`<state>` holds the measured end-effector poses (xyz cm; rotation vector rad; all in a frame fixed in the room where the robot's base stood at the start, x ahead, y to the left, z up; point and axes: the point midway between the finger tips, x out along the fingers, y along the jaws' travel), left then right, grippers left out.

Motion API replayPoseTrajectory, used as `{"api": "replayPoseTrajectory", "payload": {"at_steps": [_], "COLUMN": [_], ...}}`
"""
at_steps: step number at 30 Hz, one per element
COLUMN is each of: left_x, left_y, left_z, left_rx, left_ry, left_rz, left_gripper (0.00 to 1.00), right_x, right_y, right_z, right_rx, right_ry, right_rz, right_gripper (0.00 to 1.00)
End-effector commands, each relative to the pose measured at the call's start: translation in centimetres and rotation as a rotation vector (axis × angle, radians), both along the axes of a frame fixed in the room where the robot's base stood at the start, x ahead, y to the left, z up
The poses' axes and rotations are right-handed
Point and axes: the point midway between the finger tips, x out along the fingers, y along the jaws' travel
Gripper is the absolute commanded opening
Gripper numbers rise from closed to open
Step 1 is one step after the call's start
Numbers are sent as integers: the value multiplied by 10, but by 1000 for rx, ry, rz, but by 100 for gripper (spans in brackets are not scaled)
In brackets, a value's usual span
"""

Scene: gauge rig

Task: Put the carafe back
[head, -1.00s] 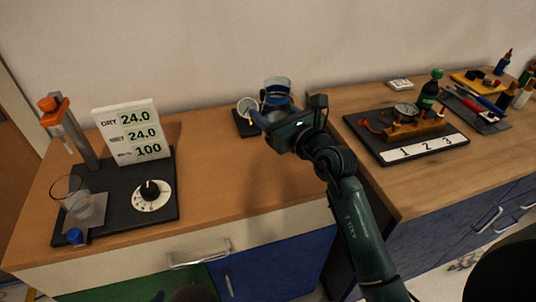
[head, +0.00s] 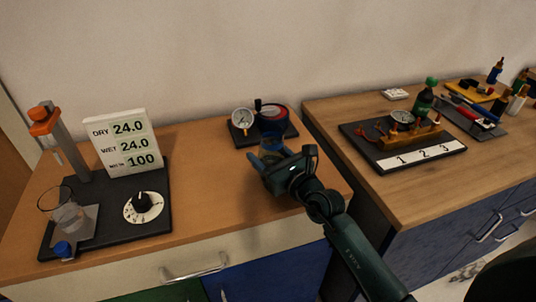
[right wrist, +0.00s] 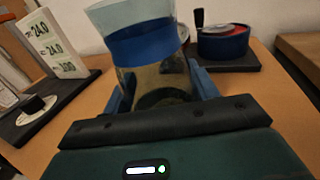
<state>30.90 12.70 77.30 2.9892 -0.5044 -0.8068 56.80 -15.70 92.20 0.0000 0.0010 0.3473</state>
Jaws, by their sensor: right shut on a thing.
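The carafe, a clear glass vessel with a wide blue band, stands upright between my right gripper's fingers in the right wrist view (right wrist: 145,48). My right gripper (head: 268,158) is shut on it over the desk, in front of the black plate. In the head view the carafe (head: 271,143) is partly hidden by the gripper. Behind it, a round blue-and-red holder with a black upright (head: 272,112) stands on the black plate (head: 292,131); it also shows in the right wrist view (right wrist: 222,42). My left gripper is not in view.
A round dial gauge (head: 242,118) stands beside the holder. At left, a black board (head: 110,235) carries a number display (head: 122,143), a knob (head: 143,206) and a glass beaker (head: 68,212). A gap separates this desk from the right bench (head: 410,195). The desk's middle is clear.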

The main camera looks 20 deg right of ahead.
Motion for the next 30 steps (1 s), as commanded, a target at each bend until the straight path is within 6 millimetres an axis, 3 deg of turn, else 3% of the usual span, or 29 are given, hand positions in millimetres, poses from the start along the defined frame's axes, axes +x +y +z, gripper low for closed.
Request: {"api": "replayPoseTrajectory", "payload": {"at_steps": [3,4,11,21,30], "left_x": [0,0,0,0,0], "left_y": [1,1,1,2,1], "left_z": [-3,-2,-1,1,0], "left_rx": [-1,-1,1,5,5], "left_ry": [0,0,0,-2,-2], "left_rz": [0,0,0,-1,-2], "left_gripper": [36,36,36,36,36], "right_x": [0,0,0,-3,-57], "right_y": [0,0,0,-1,-20], "right_z": [-3,-3,-3,0,-2], "right_rx": [2,1,1,1,1], "right_ry": [-2,0,0,1,4], "right_rz": [-1,0,0,0,0], "right_gripper": [25,61,80,80,80]}}
